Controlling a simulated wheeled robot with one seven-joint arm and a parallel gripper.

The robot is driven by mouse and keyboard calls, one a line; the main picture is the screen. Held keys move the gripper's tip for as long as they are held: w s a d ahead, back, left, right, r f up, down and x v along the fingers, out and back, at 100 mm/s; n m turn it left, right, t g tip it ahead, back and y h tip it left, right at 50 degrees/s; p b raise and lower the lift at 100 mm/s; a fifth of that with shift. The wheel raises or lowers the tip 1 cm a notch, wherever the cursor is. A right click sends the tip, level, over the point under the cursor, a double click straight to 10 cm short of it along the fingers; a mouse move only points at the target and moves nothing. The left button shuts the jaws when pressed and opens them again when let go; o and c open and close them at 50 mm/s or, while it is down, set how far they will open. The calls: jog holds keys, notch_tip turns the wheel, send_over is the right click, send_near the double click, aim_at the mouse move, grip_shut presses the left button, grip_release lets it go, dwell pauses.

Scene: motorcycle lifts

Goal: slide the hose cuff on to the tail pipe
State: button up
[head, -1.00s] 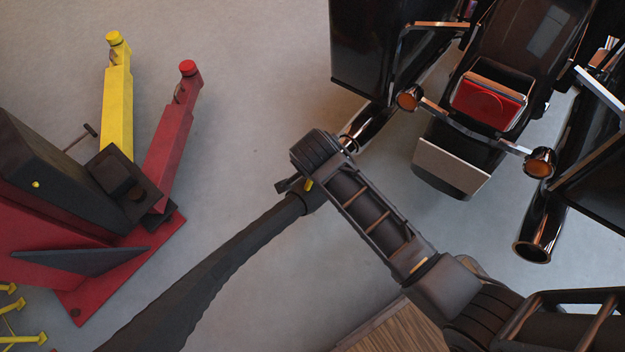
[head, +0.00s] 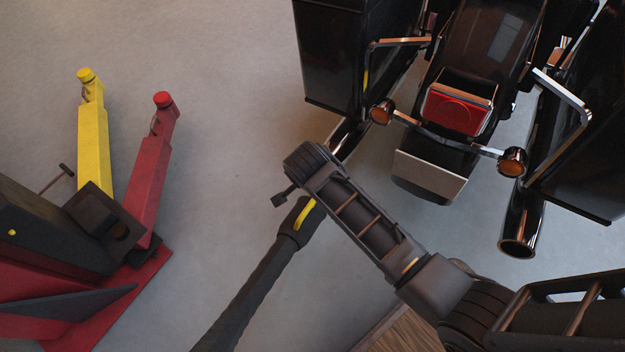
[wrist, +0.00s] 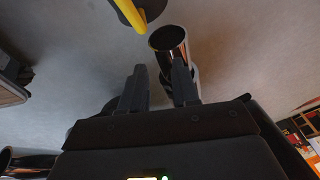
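The hose cuff (head: 297,222) is the dark end of a thick black hose (head: 245,300), with a yellow handle on it. In the head view it is just below my gripper and apart from both chrome tail pipes. The left tail pipe (head: 347,138) is partly behind my arm; the right one (head: 522,235) shows its open mouth. In the wrist view my gripper (wrist: 158,68) is open, with bare floor between its fingers. A tail pipe mouth (wrist: 168,38) is close beyond the right finger. The cuff's yellow handle (wrist: 133,16) is beyond the fingers at the top edge.
The motorcycle's rear (head: 455,110), with side cases and amber lamps, fills the upper right. A red and black lift with a yellow arm (head: 93,140) and a red arm (head: 150,175) stands left. A wooden surface (head: 405,335) is at the bottom.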

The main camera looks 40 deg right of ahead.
jog(key=shift+o, duration=1.3)
jog(key=shift+a, duration=0.2)
jog(key=shift+r, duration=0.15)
jog(key=p+v, duration=0.3)
jog(key=v, duration=0.4)
jog(key=shift+r, duration=0.3)
jog(key=shift+s+a, duration=0.1)
jog(key=shift+s, duration=0.05)
